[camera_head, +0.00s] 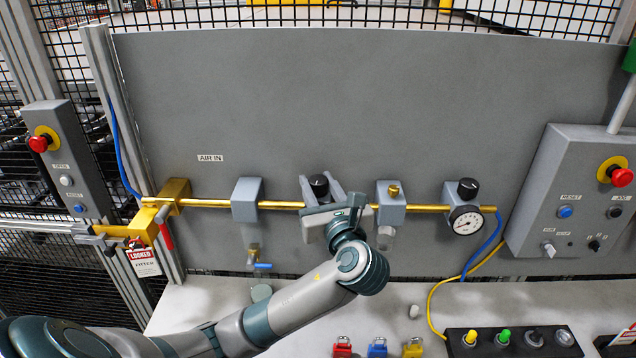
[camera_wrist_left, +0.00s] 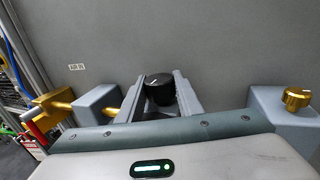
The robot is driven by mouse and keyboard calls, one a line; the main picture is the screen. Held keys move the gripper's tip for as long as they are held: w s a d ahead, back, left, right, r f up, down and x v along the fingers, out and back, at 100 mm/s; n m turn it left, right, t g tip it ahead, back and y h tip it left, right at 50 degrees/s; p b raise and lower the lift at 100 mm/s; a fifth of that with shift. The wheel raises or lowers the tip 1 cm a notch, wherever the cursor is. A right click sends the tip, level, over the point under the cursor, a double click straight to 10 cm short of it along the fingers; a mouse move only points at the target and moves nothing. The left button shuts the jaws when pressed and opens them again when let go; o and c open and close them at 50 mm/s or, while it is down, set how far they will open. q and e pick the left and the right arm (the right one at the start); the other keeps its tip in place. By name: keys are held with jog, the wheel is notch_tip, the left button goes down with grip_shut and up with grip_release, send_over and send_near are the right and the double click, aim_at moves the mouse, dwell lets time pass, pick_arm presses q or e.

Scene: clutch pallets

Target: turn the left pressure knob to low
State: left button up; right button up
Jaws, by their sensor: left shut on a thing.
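The left pressure knob (camera_head: 319,184) is black with a pale pointer mark. It sits on top of a grey block on the brass air pipe (camera_head: 285,205). My left gripper (camera_head: 320,180) is shut on this knob, with one finger at each side of it. The knob also shows in the left wrist view (camera_wrist_left: 158,89), between the two grey fingers. The block below is mostly hidden by my gripper. My right gripper is not in view.
To the right are a grey block with a brass knob (camera_head: 393,190) and a second black knob (camera_head: 468,187) above a gauge (camera_head: 467,220). A locked red tag (camera_head: 143,258) hangs at left. Padlocks (camera_head: 377,347) lie at the bench's front. The grey panel above is clear.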

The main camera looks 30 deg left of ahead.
pick_arm(q)
jog(key=n+g+y, duration=0.1)
jog(key=n+g, duration=0.1)
jog(key=g, duration=0.1)
jog(key=n+g+y, duration=0.2)
jog(key=g, duration=0.1)
jog(key=shift+n, duration=0.3)
jog(key=shift+n+g+y, duration=0.6)
jog(key=shift+n+g, duration=1.1)
jog(key=shift+g, duration=1.4)
jog(key=o, duration=1)
jog(key=shift+a, duration=0.15)
jog(key=shift+o, duration=0.2)
